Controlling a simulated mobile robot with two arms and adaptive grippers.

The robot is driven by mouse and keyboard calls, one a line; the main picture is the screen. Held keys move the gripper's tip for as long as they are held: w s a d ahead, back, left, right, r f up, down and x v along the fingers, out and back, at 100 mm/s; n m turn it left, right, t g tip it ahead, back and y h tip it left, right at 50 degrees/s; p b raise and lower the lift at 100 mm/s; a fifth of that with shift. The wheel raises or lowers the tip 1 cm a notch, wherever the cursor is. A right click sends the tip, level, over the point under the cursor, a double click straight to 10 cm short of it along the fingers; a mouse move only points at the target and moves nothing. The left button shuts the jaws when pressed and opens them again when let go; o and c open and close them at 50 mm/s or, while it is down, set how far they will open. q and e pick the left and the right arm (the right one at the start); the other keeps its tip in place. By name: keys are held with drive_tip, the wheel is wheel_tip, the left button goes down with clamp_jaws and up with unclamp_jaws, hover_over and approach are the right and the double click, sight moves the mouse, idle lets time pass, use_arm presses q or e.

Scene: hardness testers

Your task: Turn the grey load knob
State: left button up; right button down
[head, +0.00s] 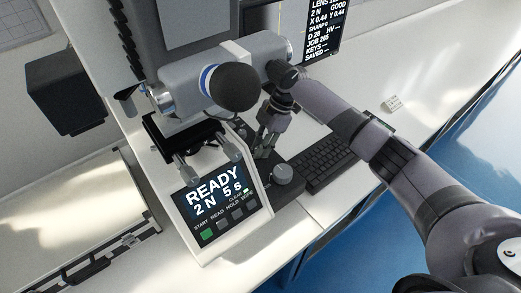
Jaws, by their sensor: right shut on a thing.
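The hardness tester (168,187) stands on the white bench, its screen (213,198) reading READY, 2 N, 5 s. My right gripper (263,150) reaches down just right of the tester's stage, fingers shut on a small grey knob, which I take for the load knob. The fingers hide most of this knob, so its turned angle cannot be told. A second, round grey knob (283,173) sits free on the dark control box, close to the fingertips. My left gripper is not in view.
A black keyboard (325,162) lies right of the control box. The tester's grey head with a dark round cap (235,87) overhangs the stage. A readout monitor (322,25) stands behind.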

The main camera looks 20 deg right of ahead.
drive_tip(key=n+b, duration=0.1)
drive_tip(key=n, duration=0.1)
drive_tip(key=n+g+b, duration=0.1)
drive_tip(key=n+b, duration=0.1)
drive_tip(key=shift+w+g+h, duration=0.15)
drive_tip(key=shift+g+h, duration=0.15)
drive_tip(key=shift+n+g+h+b, duration=0.4)
drive_tip(key=shift+n+b, duration=0.5)
drive_tip(key=shift+n, duration=0.6)
drive_tip(key=shift+r, duration=0.1)
drive_tip(key=c, duration=1.3)
unclamp_jaws()
drive_tip(key=shift+c, duration=0.2)
drive_tip(key=v, duration=1.2)
